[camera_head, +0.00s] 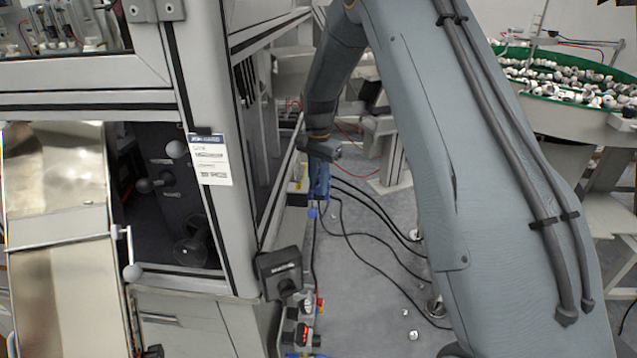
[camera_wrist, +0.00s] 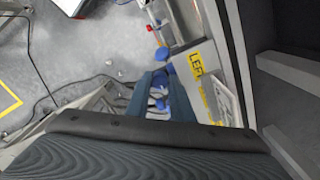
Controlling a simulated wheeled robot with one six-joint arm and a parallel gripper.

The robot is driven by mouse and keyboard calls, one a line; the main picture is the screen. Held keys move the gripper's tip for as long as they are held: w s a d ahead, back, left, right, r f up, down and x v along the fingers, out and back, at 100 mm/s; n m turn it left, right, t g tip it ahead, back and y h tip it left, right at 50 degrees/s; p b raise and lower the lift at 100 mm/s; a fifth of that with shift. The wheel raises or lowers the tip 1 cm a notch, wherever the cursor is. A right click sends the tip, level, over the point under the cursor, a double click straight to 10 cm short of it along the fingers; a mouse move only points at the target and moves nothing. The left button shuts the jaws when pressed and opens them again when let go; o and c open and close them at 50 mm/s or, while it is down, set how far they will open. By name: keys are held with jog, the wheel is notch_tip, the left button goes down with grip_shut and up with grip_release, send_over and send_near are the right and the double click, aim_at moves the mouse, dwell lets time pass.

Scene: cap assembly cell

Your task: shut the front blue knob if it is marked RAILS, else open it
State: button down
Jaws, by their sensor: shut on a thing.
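In the wrist view, my gripper (camera_wrist: 160,82) is shut on a blue knob (camera_wrist: 158,91), which sits between its two blue-grey fingers. Other blue knob parts (camera_wrist: 162,54) show just beyond the fingertips. A yellow label (camera_wrist: 196,63) beside them seems to read "LEF…", its end unclear. A second yellow label (camera_wrist: 210,100) lies lower, partly hidden and unreadable. In the head view, my gripper (camera_head: 319,180) reaches down at the side of the machine, and a blue knob (camera_head: 313,212) shows just below it. I cannot read any knob mark there.
The machine frame (camera_head: 222,130) stands left of my gripper, with a dark box (camera_head: 280,270) and red-tipped fittings (camera_head: 303,330) nearer. Black cables (camera_head: 365,255) cross the grey floor to the right. A green-rimmed bowl of caps (camera_head: 570,80) stands at the far right.

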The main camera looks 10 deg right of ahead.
jog(key=shift+w+r, duration=0.1)
jog(key=shift+r, duration=0.05)
jog(key=c, duration=1.6)
grip_release()
jog(key=shift+d, duration=0.1)
jog(key=shift+o, duration=0.2)
